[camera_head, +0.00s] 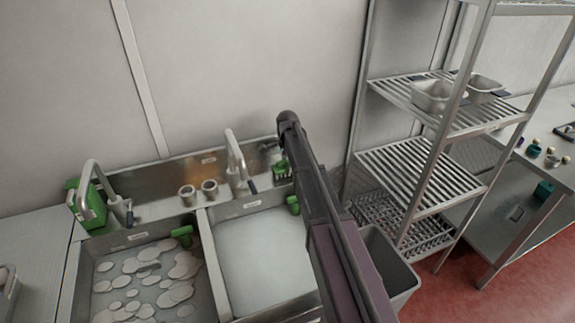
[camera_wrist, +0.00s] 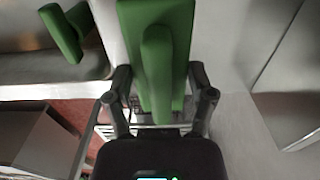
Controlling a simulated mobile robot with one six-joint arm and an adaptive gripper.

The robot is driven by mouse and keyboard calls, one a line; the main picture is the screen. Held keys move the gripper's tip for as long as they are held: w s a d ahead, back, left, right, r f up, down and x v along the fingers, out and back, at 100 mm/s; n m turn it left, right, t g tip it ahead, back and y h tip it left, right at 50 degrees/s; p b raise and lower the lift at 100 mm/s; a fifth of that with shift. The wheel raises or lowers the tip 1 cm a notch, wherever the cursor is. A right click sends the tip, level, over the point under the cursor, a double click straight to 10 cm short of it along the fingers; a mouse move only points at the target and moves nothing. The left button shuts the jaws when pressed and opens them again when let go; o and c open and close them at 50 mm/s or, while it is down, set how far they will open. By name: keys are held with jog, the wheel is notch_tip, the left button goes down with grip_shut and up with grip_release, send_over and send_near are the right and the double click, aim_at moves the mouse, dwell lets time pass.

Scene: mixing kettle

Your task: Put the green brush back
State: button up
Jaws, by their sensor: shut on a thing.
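My gripper (camera_wrist: 160,88) is shut on a green brush (camera_wrist: 157,50), with one finger on each side of its raised handle. In the head view the green brush (camera_head: 282,170) shows at the back of the right sink, beyond the end of my arm. My arm hides part of that area, and the fingers are hard to make out there. Another green object (camera_head: 293,204) is at the right sink's back right, and one like it shows at upper left in the wrist view (camera_wrist: 65,32), apart from my gripper.
The right sink (camera_head: 250,245) holds cloudy water, and the left sink (camera_head: 150,285) holds foam and a green item (camera_head: 182,236). Two taps (camera_head: 236,165) (camera_head: 92,195) and two small cups (camera_head: 198,191) stand on the back ledge. A wire shelf (camera_head: 425,175) rises at right.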

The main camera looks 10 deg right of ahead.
jog(key=shift+f, duration=0.2)
jog(key=o, duration=0.9)
jog(key=shift+r, duration=0.1)
jog(key=shift+o, duration=0.2)
jog(key=shift+r, duration=0.1)
notch_tip(320, 180, up, 12)
jog(key=p, duration=1.2)
jog(key=s+n, duration=1.5)
jog(key=s, duration=1.6)
jog(key=shift+s+n, duration=0.15)
jog(key=shift+n, duration=0.25)
